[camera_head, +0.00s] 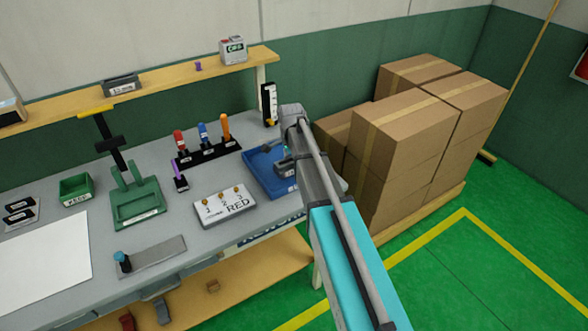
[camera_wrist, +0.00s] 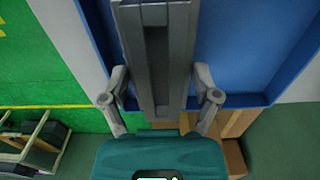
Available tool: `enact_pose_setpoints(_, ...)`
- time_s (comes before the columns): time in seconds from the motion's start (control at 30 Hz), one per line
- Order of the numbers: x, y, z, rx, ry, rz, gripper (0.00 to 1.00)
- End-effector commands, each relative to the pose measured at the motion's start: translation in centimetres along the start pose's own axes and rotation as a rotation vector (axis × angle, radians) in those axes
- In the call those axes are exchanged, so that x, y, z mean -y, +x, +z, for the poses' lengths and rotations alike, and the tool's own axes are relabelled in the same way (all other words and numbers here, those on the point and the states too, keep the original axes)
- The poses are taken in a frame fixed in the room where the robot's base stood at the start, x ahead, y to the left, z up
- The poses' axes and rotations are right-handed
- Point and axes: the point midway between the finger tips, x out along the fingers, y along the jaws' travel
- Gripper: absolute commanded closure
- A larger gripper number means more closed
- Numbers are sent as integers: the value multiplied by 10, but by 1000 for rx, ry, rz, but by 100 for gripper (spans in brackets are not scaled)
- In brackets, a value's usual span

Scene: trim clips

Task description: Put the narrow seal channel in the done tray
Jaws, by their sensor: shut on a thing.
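A grey grooved channel (camera_wrist: 156,60) is in my gripper (camera_wrist: 160,95) in the wrist view, extending away from the palm. My gripper is shut on it. In the head view my gripper (camera_head: 284,165) is at the blue tray (camera_head: 257,172) on the bench's right end, and the channel is hard to make out there. The tray (camera_wrist: 240,50) fills much of the wrist view behind the channel. My arm hides part of the tray and most of its label. I cannot tell whether the channel touches the tray floor.
A green press (camera_head: 138,200) is further left. Stacked cartons (camera_head: 400,130) stand right of the bench. A shelf (camera_head: 160,82) runs above its back.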

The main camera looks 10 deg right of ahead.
Motion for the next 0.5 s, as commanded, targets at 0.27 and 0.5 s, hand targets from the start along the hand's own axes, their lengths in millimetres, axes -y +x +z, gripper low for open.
enact_pose_setpoints(0.27, 0, 25, 1, 0, 0, 0, 78)
enact_pose_setpoints(0.5, 0, 27, 1, 0, 0, 0, 78)
